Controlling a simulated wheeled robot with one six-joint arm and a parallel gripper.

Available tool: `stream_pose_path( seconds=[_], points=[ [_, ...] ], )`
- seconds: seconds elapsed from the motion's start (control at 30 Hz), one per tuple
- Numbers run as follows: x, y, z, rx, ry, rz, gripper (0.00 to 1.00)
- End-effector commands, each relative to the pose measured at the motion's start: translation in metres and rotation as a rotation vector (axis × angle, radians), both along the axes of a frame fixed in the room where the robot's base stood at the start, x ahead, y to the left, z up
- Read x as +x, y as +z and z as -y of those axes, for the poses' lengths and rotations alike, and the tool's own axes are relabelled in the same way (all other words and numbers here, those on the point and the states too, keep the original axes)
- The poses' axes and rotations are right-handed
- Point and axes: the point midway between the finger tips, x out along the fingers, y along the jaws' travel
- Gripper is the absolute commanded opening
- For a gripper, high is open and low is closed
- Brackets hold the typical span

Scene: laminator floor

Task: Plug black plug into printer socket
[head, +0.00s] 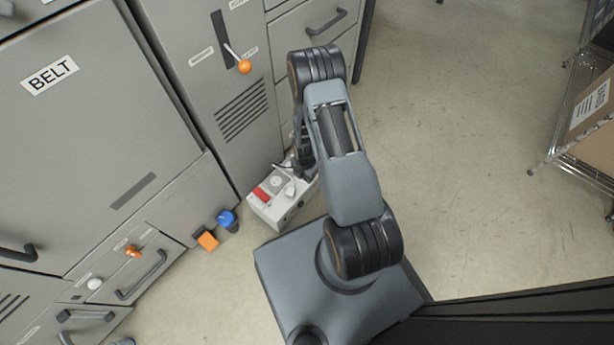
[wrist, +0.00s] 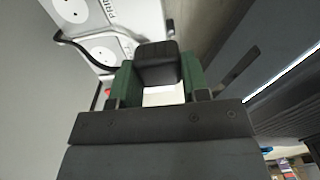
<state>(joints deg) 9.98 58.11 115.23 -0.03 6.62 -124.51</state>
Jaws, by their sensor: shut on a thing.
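In the wrist view my gripper (wrist: 157,79) has its green fingers shut on the black plug (wrist: 158,62). The white socket box (wrist: 138,12) is beyond the plug, with round sockets and a label starting "PRIN", cut off by the frame edge. The socket (wrist: 98,8) beside that label looks empty. The plug appears apart from it, below and to the right in the picture. In the head view the socket box (head: 281,212) stands on the floor by the cabinets, with a red part on top.
A dark cable (wrist: 75,44) loops at the left of the wrist view. Grey cabinets (head: 100,120) stand close on the left. A blue item (head: 228,220) and an orange item (head: 207,240) are near their foot. A wire rack (head: 575,165) stands right; floor between is clear.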

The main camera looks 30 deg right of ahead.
Motion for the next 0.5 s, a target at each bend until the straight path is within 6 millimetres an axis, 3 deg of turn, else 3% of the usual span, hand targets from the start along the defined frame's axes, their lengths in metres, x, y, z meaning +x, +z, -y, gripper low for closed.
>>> stream_pose_path(
  seconds=[0.5],
  points=[
    [0.015, -0.007, -0.002, 0.000, 0.000, 0.000, 0.19]
  ],
)
